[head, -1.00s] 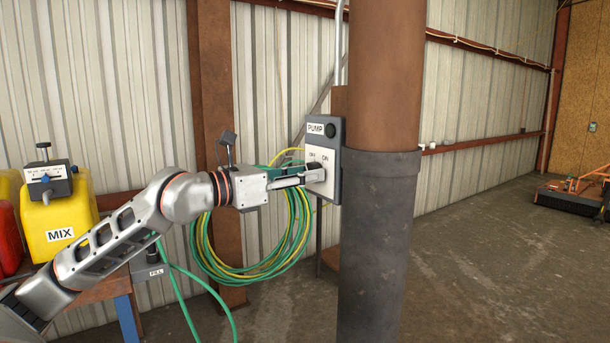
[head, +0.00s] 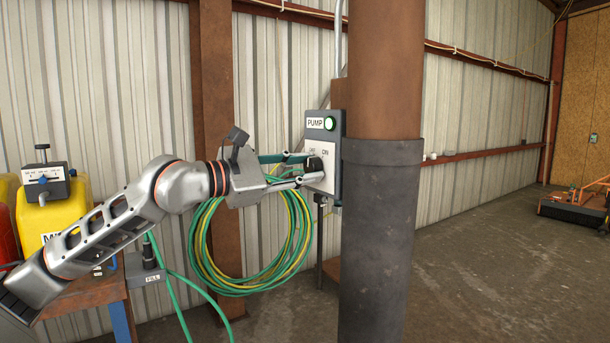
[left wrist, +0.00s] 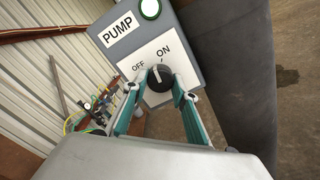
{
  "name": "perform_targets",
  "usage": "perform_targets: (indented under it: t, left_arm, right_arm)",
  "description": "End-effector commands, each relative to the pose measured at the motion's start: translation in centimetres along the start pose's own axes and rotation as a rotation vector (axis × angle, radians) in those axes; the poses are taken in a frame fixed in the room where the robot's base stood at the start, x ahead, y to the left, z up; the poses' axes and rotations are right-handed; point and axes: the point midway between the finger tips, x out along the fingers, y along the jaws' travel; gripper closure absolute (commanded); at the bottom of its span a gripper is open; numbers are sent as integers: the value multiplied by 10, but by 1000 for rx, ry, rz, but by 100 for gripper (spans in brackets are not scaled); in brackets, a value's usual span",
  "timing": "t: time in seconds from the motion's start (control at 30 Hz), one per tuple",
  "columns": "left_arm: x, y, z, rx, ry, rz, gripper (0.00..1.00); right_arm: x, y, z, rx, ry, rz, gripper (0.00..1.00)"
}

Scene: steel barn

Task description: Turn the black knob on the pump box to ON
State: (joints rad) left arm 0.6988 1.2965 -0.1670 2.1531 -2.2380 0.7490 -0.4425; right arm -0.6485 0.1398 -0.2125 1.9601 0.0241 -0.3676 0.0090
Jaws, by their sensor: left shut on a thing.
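My left gripper (head: 307,170) is shut on the knob, a finger on each side, and is rolled. My right gripper is not in view.
The thick column (head: 377,230) stands directly right of the box. A green and yellow hose coil (head: 252,285) hangs on the wall below my left arm. A yellow jug (head: 60,213) stands on a bench at left. The concrete floor at right is mostly open.

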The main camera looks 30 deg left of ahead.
Motion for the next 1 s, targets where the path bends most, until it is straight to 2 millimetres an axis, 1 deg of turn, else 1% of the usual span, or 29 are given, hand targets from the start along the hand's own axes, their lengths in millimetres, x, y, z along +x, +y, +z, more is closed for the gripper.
perform_targets:
  t: [0.2, 0.5, 0.73, 1.0]
  left_arm:
    - [0, 0, -1, 189, 3, -1, 94]
    - [0, 0, -1, 380, 1, -2, 94]
    - [0, 1, 0, 455, 1, -1, 94]
    - [0, 1, 0, 479, 1, -1, 94]
  right_arm:
    - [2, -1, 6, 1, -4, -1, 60]
    - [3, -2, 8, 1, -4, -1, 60]
    - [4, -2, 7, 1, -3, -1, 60]
    - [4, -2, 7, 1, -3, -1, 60]
